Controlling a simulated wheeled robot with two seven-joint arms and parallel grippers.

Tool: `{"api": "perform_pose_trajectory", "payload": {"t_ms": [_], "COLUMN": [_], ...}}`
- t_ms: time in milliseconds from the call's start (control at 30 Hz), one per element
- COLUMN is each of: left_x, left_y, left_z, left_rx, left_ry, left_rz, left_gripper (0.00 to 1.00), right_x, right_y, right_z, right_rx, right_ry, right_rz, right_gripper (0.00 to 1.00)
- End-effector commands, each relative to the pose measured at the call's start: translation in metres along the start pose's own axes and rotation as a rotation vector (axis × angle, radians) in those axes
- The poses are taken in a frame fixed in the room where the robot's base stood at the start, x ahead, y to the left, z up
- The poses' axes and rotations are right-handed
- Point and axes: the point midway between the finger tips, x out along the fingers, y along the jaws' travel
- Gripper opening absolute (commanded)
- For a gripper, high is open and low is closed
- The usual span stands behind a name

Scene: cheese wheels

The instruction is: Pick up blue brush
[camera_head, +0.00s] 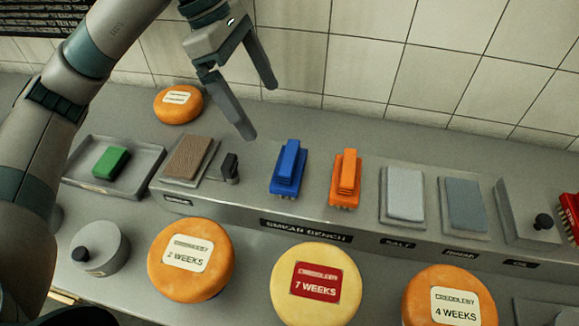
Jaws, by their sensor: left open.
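The blue brush (288,170) stands on the raised grey shelf of the bench, left of an orange brush (345,178). Its bristles point down and its handle is on top. My left gripper (262,112) is open and empty. It hangs above and to the left of the blue brush, apart from it, with its fingers spread. My right gripper does not show.
A brown block (190,157), a small dark-knobbed piece (230,168) and a green block in a tray (72,177) lie to the left. Grey pads (404,195) lie right. Labelled cheese wheels (190,260) line the front. A tiled wall (385,60) rises behind.

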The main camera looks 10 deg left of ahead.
Motion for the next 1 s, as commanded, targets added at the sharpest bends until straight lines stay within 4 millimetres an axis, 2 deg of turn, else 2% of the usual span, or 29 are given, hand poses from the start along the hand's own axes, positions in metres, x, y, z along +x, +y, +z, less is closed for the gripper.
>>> {"api": "perform_pose_trajectory", "payload": {"t_ms": [167, 600, 800, 1000], "left_x": [0.022, 0.095, 0.112, 0.114], "left_y": [-0.001, -0.002, -0.001, -0.001], "left_z": [0.001, 0.001, 0.0, 0.0], "left_rx": [0.0, -0.001, 0.0, 0.001], "left_ry": [0.0, 0.0, -0.001, -0.001], "left_rz": [-0.006, -0.006, -0.002, -0.001], "left_gripper": [1.0, 1.0, 1.0, 1.0], "right_x": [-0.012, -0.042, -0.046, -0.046], "right_y": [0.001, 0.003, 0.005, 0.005], "right_z": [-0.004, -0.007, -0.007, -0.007], "right_rx": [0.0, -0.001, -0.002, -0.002], "right_ry": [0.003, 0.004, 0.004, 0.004], "right_rz": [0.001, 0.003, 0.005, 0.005], "right_gripper": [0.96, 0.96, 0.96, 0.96]}}
